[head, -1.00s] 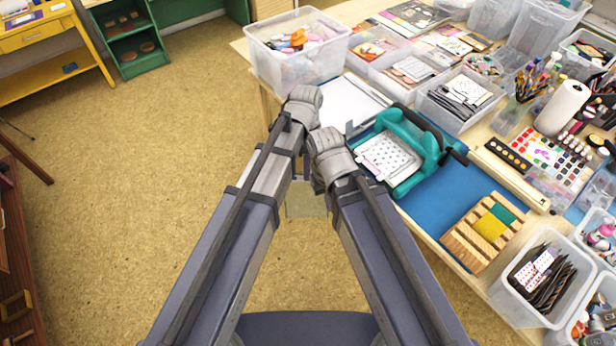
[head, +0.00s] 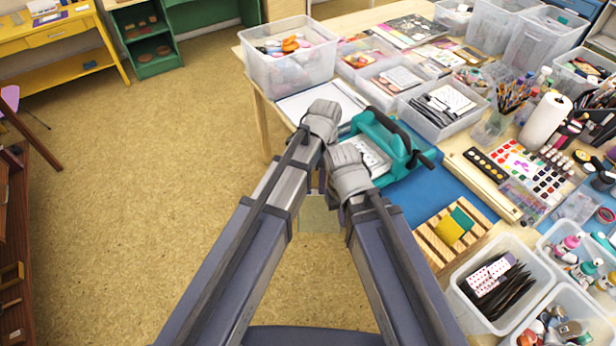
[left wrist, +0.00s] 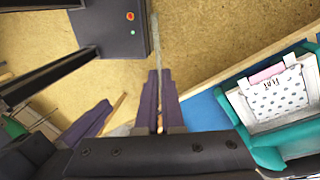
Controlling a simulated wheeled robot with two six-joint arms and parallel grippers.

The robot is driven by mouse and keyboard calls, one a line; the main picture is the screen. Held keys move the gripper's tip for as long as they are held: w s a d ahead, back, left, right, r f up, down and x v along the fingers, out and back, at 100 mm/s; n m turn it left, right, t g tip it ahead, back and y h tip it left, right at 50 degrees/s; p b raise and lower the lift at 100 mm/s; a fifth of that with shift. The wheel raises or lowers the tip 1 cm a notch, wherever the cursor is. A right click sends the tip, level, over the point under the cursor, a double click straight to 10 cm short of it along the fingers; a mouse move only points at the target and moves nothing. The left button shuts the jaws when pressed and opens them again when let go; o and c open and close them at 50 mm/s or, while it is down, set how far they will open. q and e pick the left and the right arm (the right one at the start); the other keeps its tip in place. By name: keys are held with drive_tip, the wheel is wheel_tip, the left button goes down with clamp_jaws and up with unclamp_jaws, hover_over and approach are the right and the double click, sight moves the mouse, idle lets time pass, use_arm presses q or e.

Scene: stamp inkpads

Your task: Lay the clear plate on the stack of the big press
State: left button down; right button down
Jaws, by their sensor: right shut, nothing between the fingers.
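The teal big press (head: 409,150) stands on a blue mat on the table. Its stack (head: 374,156) has a white sheet on top and is partly hidden by my right gripper; in the left wrist view the stack (left wrist: 278,95) shows a dotted sheet and a pink edge. My left gripper (head: 322,122) is left of the press. In its wrist view its fingers (left wrist: 161,105) are shut on the clear plate, seen nearly edge-on (left wrist: 157,50). The see-through plate (head: 320,215) hangs below, between my arms. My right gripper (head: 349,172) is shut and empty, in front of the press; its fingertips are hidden.
A clear bin (head: 288,62) of coloured things stands at the table's far left corner. A wooden rack (head: 437,243) with yellow and green blocks sits right of my right arm. Several bins (head: 440,112) crowd the right and back. The floor left is open.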

use_arm(q)
drive_tip(key=w+d+f+n+g+h+b, duration=0.2)
drive_tip(key=w+f+n+h+b, duration=0.2)
drive_tip(key=f+n+h+b, duration=0.65)
drive_tip(key=w+a+r+n+t+h+b, duration=0.1)
drive_tip(key=w+a+n+t+h+b, duration=0.1)
drive_tip(key=a+n+t+b, duration=0.3)
drive_tip(key=w+a+r+n+t+h+b, duration=0.1)
drive_tip(key=w+a+n+t+b, duration=0.3)
drive_tip(key=n+t+b, duration=0.5)
drive_tip(key=shift+w+a+t+h+b, duration=0.4)
drive_tip(key=shift+a+h+b, duration=0.25)
drive_tip(key=shift+b, duration=1.8)
drive_tip(key=f+b+x, duration=0.2)
drive_tip(key=x, duration=0.7)
drive_tip(key=shift+w+d+f, duration=0.2)
drive_tip(key=shift+w+d, duration=0.05)
drive_tip(key=shift+d, duration=0.05)
